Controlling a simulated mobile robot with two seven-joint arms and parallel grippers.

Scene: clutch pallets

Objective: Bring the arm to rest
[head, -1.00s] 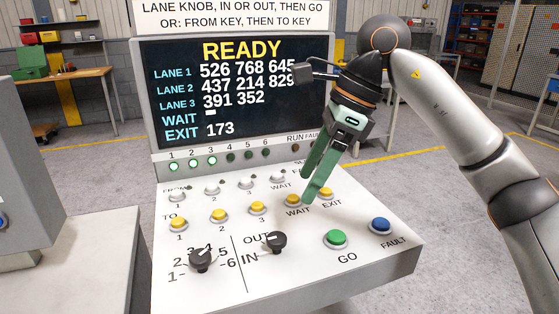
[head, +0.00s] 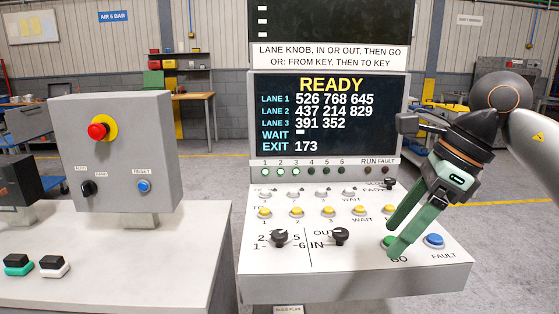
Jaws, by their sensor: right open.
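My right gripper (head: 396,240) has green fingers pointing down and to the left, held in front of the right part of the white control console (head: 300,285). Its fingers are open and hold nothing. In the picture its fingertips overlap the green GO button (head: 387,242), largely hiding it; I cannot tell whether they touch it. The blue FAULT button (head: 433,241) is just right of the fingers. The console screen (head: 329,115) reads READY. My left gripper is not in view.
The lane knob (head: 279,238) and the IN/OUT knob (head: 340,236) stand on the console, with yellow keys (head: 296,212) behind. At left, a grey box with a red emergency button (head: 98,130) stands on a grey cabinet.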

